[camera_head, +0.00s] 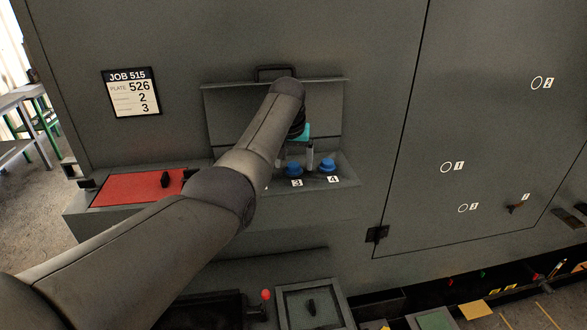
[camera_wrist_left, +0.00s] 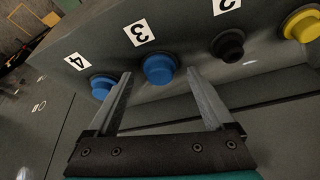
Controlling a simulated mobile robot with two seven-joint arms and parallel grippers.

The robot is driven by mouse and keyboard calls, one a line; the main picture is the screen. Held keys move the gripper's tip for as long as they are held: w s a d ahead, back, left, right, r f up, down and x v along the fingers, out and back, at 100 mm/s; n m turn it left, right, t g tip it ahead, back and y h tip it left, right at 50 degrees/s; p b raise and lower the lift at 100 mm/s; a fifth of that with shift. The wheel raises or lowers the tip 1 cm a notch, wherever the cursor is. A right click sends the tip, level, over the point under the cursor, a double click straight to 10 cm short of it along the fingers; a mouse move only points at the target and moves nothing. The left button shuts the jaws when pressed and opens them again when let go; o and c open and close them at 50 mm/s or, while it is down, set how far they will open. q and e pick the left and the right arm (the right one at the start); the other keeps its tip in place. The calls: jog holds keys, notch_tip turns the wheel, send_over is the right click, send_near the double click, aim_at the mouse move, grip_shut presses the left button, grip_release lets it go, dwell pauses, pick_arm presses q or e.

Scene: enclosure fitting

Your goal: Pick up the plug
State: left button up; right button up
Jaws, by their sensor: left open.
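Several plugs sit in a row in an open bin on the grey enclosure. The blue plug at label 3 (camera_head: 293,169) shows in the head view, and also in the left wrist view (camera_wrist_left: 158,68). Another blue plug at label 4 (camera_head: 327,165) is to its right; it also shows in the left wrist view (camera_wrist_left: 102,88). The left wrist view shows a black plug (camera_wrist_left: 228,46) and a yellow plug (camera_wrist_left: 303,24) too. My left gripper (camera_head: 296,160) is open and empty, its fingertips pointing at the plug at label 3, one on either side in the wrist view. Contact cannot be told.
A raised lid (camera_head: 230,117) with a handle stands behind the bin. A red mat (camera_head: 130,189) with a black piece lies left of it. A job card (camera_head: 131,93) hangs on the wall. A panel door (camera_head: 480,120) is at right. Trays and small parts lie below.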

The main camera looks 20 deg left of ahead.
pick_arm(q)
jog(key=shift+f, duration=0.1)
grip_shut()
dwell(0.8)
